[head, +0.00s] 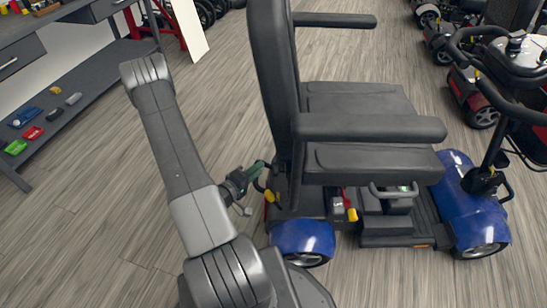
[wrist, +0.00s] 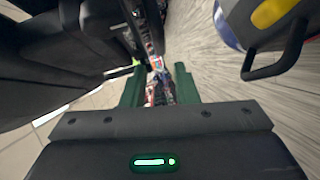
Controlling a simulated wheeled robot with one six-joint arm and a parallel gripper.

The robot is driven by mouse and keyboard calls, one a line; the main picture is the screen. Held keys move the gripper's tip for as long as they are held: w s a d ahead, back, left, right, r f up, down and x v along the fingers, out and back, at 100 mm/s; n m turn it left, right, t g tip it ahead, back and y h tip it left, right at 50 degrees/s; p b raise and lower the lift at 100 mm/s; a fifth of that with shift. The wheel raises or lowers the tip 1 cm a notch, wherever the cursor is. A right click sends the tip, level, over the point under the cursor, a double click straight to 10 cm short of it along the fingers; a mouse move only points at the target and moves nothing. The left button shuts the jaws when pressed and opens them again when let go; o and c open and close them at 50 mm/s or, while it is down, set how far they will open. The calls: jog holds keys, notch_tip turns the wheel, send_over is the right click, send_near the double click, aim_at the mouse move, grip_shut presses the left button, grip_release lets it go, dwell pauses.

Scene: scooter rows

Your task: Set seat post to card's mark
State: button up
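A blue scooter (head: 303,238) stands with its black seat (head: 365,160) turned side-on in the head view. The seat post is mostly hidden under the seat, and I cannot make out its marks. A red part with a yellow end (head: 352,214) shows below the seat. My gripper (head: 261,169) is beside the seat's back, low behind the scooter. In the wrist view its green fingers (wrist: 158,82) are apart with nothing held between them. A dark seat-like shape (wrist: 60,60) fills the wrist view's left side. I cannot make out a card in either view.
A yellow knob (head: 271,196) sits close to my gripper. A black loop bar (wrist: 280,62) is at right in the wrist view. A grey shelf (head: 70,110) with small coloured items is at left. Other scooters (head: 477,100) stand at right. Floor at lower left is clear.

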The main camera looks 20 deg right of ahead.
jog(key=b+x, duration=0.1)
jog(key=x, duration=0.8)
jog(key=shift+d, duration=0.15)
grip_shut()
jog(key=shift+r, duration=0.1)
